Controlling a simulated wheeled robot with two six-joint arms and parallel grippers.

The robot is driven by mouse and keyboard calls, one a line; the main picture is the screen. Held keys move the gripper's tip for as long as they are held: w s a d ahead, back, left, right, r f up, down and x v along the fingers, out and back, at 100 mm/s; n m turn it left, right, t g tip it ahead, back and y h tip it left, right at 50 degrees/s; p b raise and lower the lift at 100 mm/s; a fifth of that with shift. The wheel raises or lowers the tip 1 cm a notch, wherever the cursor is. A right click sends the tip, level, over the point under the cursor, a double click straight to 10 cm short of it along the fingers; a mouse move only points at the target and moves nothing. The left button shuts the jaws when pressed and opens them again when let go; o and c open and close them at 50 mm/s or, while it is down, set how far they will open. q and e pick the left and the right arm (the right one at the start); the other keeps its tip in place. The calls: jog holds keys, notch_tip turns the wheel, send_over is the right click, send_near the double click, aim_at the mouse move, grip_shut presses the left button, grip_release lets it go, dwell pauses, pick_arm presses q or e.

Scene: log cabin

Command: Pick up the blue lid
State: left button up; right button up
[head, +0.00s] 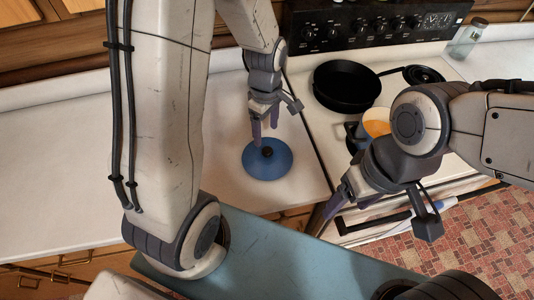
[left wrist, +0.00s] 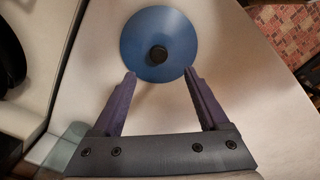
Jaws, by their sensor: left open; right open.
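The blue lid (head: 268,163) is a round disc with a dark knob at its centre. It lies flat on the white counter (head: 300,188) to the left of the stove. In the left wrist view the lid (left wrist: 158,31) lies just beyond the fingertips, with its knob roughly in line with the gap. My left gripper (head: 264,138) is open and empty, pointing down at the lid's far side; I cannot tell whether it touches the lid. My right gripper (head: 333,203) is open and empty, in front of the stove, away from the lid.
A black pan (head: 346,87) stands on the stove (head: 305,75). A pot with orange contents (head: 376,122) is partly hidden behind my right arm. A glass jar (head: 467,38) stands at the back right. The counter left of the lid is clear.

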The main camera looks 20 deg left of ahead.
aim_at(267, 151)
pick_arm(q)
notch_tip(267, 151, down, 3)
jog(key=shift+r, duration=0.1)
jog(key=shift+d+f+p, duration=0.15)
jog(key=shift+f+p, duration=0.7)
jog(key=shift+f, duration=1.8)
jog(key=shift+c, duration=0.4)
grip_shut()
